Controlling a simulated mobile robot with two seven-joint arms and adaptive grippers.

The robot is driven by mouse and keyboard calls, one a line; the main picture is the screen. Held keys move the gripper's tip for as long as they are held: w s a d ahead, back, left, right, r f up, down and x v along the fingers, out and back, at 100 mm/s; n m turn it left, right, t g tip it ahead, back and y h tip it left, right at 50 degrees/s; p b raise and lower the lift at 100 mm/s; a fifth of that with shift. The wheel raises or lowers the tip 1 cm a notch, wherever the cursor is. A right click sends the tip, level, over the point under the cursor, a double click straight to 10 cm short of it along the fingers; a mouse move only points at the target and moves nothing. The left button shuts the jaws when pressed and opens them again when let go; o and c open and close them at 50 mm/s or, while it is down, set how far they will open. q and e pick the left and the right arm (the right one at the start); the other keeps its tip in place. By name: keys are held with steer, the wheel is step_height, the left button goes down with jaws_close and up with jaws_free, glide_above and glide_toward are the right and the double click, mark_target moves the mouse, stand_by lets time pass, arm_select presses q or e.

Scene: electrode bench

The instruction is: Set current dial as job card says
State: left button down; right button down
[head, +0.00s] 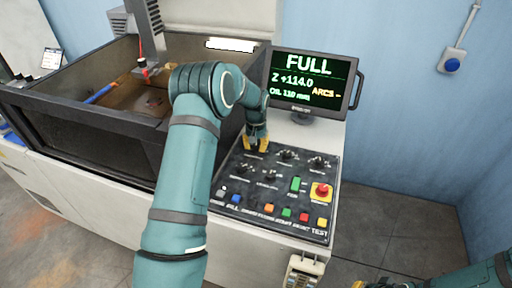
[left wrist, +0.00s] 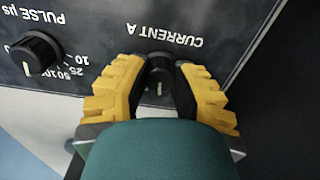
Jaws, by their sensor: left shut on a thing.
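The current dial (left wrist: 159,75) is a black knob on the dark control panel (head: 262,208), under the upside-down label "CURRENT A" in the left wrist view. Its white mark points down in that picture. My left gripper (head: 256,146) has its yellow fingers on either side of the knob and is shut on it; the fingers (left wrist: 160,84) hide the scale around it. A small white card with print (head: 51,57) hangs at the far left; its text is too small to read. My right gripper (head: 374,284) shows only partly at the bottom right edge.
A "PULSE µs" knob (left wrist: 36,53) sits beside the current dial. The panel also has several other knobs, coloured buttons and a red emergency stop (head: 321,190). A screen (head: 312,80) reads "FULL" and "Z +114.0". An open tank (head: 95,138) stands to the left.

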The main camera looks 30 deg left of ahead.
arm_select(q)
steer(key=m, duration=0.5)
steer(key=shift+m+b, duration=0.3)
steer(key=m, duration=0.5)
stand_by(0.4)
steer(key=c, duration=0.7)
jaws_free()
step_height(320, 180, up, 12)
